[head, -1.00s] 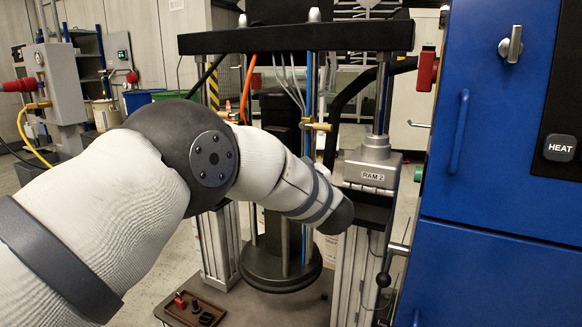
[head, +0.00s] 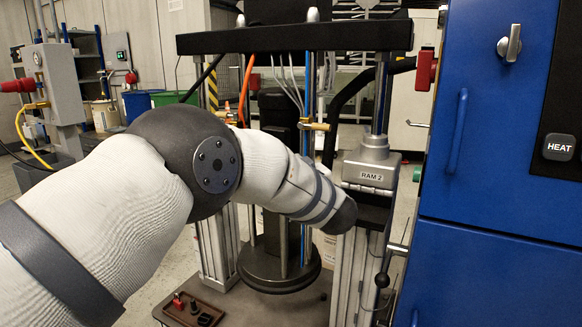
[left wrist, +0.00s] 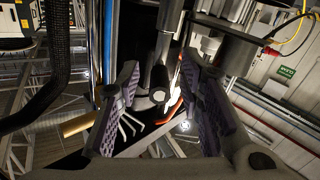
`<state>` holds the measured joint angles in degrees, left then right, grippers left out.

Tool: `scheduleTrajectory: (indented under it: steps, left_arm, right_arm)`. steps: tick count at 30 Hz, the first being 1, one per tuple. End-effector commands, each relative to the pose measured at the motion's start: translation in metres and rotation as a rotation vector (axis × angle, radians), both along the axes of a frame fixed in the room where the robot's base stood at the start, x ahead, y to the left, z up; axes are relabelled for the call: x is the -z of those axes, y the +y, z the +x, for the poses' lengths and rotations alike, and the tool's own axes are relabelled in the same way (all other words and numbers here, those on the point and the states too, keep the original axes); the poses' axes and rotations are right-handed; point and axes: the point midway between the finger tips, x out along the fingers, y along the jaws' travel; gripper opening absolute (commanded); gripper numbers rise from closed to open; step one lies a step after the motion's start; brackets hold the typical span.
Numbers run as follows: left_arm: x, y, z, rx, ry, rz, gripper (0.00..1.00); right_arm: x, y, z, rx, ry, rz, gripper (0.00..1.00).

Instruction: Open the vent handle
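In the left wrist view my left gripper (left wrist: 159,64) is open, its two purple-padded fingers spread apart. A dark grey rod-like part (left wrist: 160,78) with a rounded end shows between the fingers; I cannot tell whether they touch it or whether it is the vent handle. In the head view my left arm reaches across to the drum pump, and its gripper is hidden beyond the wrist. The pump's round dark plate (head: 280,272) hangs low between the posts. My right gripper is out of view.
The black crossbar (head: 295,38) spans above. The RAM 2 block (head: 370,170) and a black-knobbed lever (head: 383,279) stand right of my wrist. A blue cabinet (head: 495,140) fills the right side. A small brown tray (head: 190,311) sits low at the front.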

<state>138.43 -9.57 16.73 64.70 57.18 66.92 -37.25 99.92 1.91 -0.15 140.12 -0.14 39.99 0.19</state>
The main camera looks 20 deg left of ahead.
Motion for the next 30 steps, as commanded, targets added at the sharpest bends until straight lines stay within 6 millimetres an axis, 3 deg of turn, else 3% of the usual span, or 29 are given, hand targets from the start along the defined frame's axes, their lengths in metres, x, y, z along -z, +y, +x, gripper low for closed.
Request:
scheduleTrajectory:
  steps: [15,25,28,30]
  left_arm:
    - [0.0,-0.065,-0.089,0.002,0.001,0.0,0.34]
    - [0.0,-0.07,-0.097,0.0,0.0,0.0,0.34]
    - [-0.002,-0.066,-0.096,0.004,-0.02,-0.01,0.14]
    - [-0.008,-0.052,-0.094,0.028,-0.097,-0.055,0.0]
  right_arm:
    - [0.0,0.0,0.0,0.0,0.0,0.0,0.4]
    - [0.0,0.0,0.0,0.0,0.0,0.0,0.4]
    - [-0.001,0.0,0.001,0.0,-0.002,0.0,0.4]
    - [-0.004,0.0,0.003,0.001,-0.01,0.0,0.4]
